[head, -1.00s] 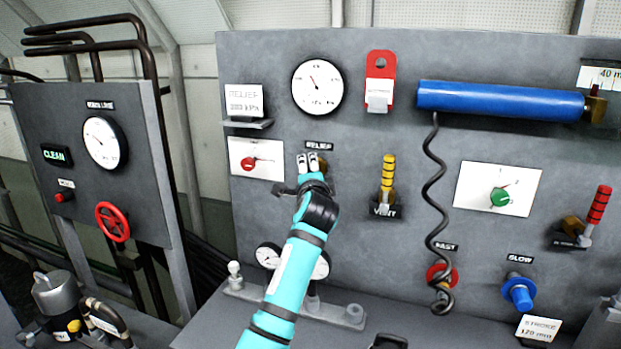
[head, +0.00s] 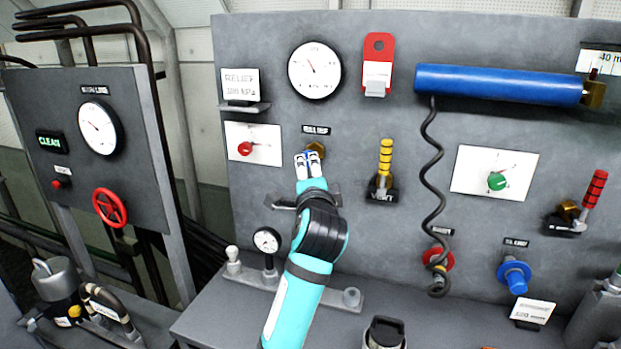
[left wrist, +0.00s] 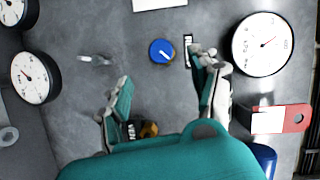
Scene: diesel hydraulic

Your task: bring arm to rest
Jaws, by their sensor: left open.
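My left gripper (head: 307,163) is in front of the grey panel, just below the RELIEF label (head: 316,130). In the left wrist view the gripper (left wrist: 160,75) has its fingers spread, with nothing between them. A round blue knob (left wrist: 162,52) on the panel shows beyond the gap between the fingers, apart from them. In the head view a brass part (head: 317,149) shows just behind the fingertips; the rest of it is hidden. My teal left arm comes up from the bottom edge. My right gripper is not in view.
A yellow-banded VENT lever (head: 385,165) stands right of the gripper. A large gauge (head: 314,71), a red tag (head: 378,50) and a blue cylinder (head: 500,85) are above. A coiled black cable (head: 431,190) hangs at right. A small gauge (head: 267,240) stands below left.

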